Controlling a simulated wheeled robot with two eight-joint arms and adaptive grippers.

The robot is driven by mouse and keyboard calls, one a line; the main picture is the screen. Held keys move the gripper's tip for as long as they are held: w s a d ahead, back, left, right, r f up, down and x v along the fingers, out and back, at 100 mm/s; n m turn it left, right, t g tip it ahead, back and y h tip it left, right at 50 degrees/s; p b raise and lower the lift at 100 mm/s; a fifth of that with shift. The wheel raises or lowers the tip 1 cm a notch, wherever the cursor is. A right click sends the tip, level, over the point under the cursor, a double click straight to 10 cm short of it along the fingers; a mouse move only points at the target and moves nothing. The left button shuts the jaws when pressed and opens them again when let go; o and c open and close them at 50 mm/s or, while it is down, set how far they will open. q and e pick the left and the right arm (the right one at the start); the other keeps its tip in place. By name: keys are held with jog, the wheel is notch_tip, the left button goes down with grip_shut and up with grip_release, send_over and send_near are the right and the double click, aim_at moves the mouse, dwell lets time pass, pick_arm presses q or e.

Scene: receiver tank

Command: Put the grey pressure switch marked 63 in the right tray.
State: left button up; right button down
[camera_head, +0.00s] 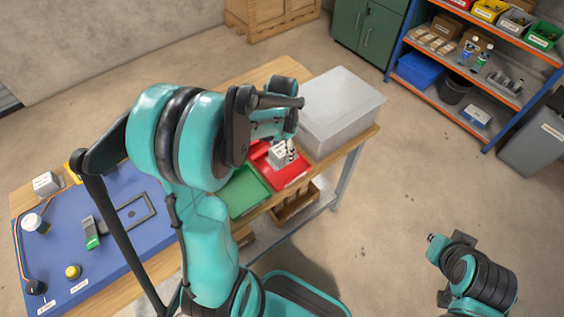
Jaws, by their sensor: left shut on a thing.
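My left gripper (289,147) is over the red tray (298,174), the right one of two trays at the table's right part. It is shut on a small light grey block, the pressure switch (277,156). The switch is low at the red tray; I cannot tell whether it touches the tray floor. Its marking is too small to read. My left arm hides part of the gripper and both trays. The green tray (243,192) lies beside the red one, to its left. My right arm shows at the lower right, but its gripper is not visible.
A large grey bin (340,112) stands right behind the red tray. On the blue mat (125,245) at left are a grey-green device (91,232), a yellow button (72,271) and a white-topped jar (35,224). Another grey box (46,184) stands at the far left.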

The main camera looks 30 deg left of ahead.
pick_arm(q)
jog(key=shift+a+f, duration=0.1)
jog(key=shift+f, duration=0.4)
notch_tip(320, 180, down, 3)
jog(key=shift+f+b, duration=0.1)
jog(key=shift+b, duration=0.7)
jog(key=shift+f, duration=0.2)
jog(key=shift+f, duration=0.15)
jog(key=o, duration=1.6)
